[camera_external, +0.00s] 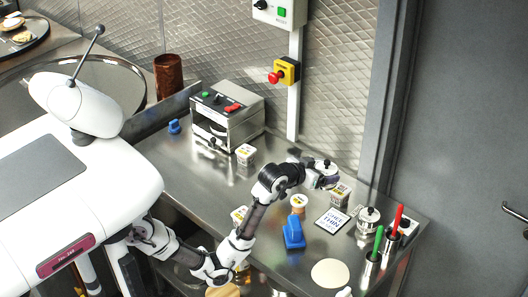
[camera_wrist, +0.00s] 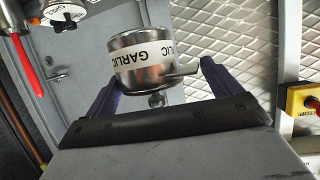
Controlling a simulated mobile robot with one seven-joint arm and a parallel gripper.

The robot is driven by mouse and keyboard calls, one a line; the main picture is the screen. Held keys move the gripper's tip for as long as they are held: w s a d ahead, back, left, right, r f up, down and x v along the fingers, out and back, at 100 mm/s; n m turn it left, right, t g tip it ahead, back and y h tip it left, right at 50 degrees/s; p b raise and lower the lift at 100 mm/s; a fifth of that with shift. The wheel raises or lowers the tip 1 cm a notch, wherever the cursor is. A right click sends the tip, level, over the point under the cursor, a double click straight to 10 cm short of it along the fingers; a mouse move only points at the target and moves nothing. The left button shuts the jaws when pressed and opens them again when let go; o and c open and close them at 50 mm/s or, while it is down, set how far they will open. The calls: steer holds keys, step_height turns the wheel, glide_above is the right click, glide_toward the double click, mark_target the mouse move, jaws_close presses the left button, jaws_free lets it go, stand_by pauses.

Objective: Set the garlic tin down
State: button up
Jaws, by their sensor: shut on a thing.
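The garlic tin (camera_wrist: 137,66) is a shiny metal tin with a white GARLIC label. It sits between the two dark purple fingers of my gripper (camera_wrist: 160,72) in the wrist view. That view is turned over, with the tin's lid knob toward the bottom. In the external view my gripper (camera_external: 326,178) is over the right part of the steel counter (camera_external: 190,165), above and behind a card. The tin is small and hard to make out there. Its clearance from the counter cannot be told.
A lidded tin (camera_external: 367,220) and holders with green (camera_external: 378,240) and red (camera_external: 396,219) handled tools stand at right. A small labelled tub (camera_external: 340,194) is close to my gripper. A card (camera_external: 332,220), blue object (camera_external: 293,233) and pale disc (camera_external: 330,273) lie nearer.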

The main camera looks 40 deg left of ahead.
steer(key=a+f+n+y, duration=0.1)
steer(key=a+f, duration=0.2)
steer(key=a, duration=0.4)
steer(key=s+a+f+n+y, duration=0.1)
steer(key=a+f, duration=0.3)
steer(key=a, duration=0.3)
steer(key=s+a+f+n+y+b, duration=0.1)
steer(key=a+f, duration=0.3)
steer(key=a, duration=0.3)
steer(key=shift+s+a, duration=0.25)
steer(key=shift+a, duration=0.05)
step_height(320, 180, down, 4)
steer(key=b, duration=0.3)
steer(key=shift+r, duration=0.25)
steer(key=shift+f, duration=0.15)
steer(key=o, duration=1.3)
